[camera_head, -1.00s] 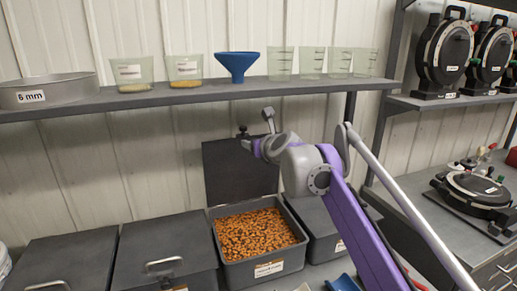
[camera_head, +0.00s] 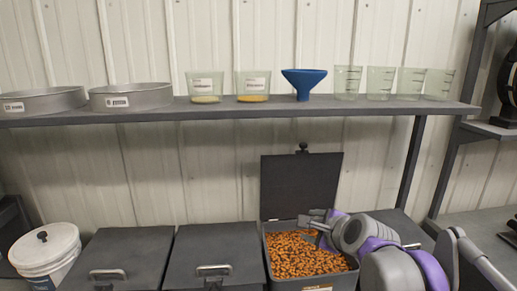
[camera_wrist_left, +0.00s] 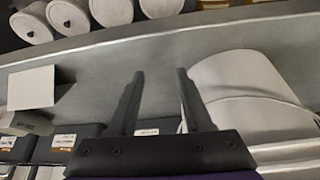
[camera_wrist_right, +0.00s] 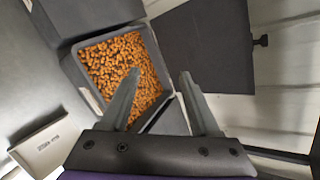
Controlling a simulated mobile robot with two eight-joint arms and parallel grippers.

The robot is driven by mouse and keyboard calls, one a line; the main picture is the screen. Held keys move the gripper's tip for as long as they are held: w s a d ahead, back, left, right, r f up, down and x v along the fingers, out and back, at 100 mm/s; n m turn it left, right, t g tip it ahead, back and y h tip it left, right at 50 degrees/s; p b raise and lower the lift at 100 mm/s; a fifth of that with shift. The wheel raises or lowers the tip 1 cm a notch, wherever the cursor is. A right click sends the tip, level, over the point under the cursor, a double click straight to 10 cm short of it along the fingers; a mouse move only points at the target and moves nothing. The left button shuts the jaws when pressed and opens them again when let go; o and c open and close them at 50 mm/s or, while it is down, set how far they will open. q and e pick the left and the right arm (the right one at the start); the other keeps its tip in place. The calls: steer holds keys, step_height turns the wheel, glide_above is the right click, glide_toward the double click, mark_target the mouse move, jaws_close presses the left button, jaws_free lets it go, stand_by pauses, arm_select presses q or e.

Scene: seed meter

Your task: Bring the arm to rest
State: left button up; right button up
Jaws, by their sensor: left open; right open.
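My right arm comes in from the right in the head view. My right gripper (camera_head: 312,222) is above the rear of the open bin (camera_head: 270,268) of orange-brown pellets (camera_head: 297,256). The right wrist view shows its two fingers (camera_wrist_right: 160,76) spread apart with nothing between them, and the pellets (camera_wrist_right: 122,62) beyond. My left gripper is outside the head view. In the left wrist view its fingers (camera_wrist_left: 160,74) are apart and empty, with a grey surface behind them.
The bin's lid (camera_head: 300,185) stands open. Closed bins (camera_head: 125,258) and a white bucket (camera_head: 45,255) are to the left. A shelf (camera_head: 240,110) above holds sieves (camera_head: 130,96), cups (camera_head: 205,86) and a blue funnel (camera_head: 304,82). A beige box (camera_wrist_right: 48,148) shows in the right wrist view.

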steer(key=s+d+f+n+g+h, duration=0.2)
steer(key=s+f+n+g, duration=0.4)
steer(key=s+f+n, duration=1.5)
steer(key=s+d+f, duration=0.1)
steer(key=s+f, duration=0.4)
steer(key=s, duration=0.3)
steer(key=shift+f+n+h+p, duration=0.3)
steer(key=shift+w+a, duration=0.1)
steer(key=shift+a, duration=0.05)
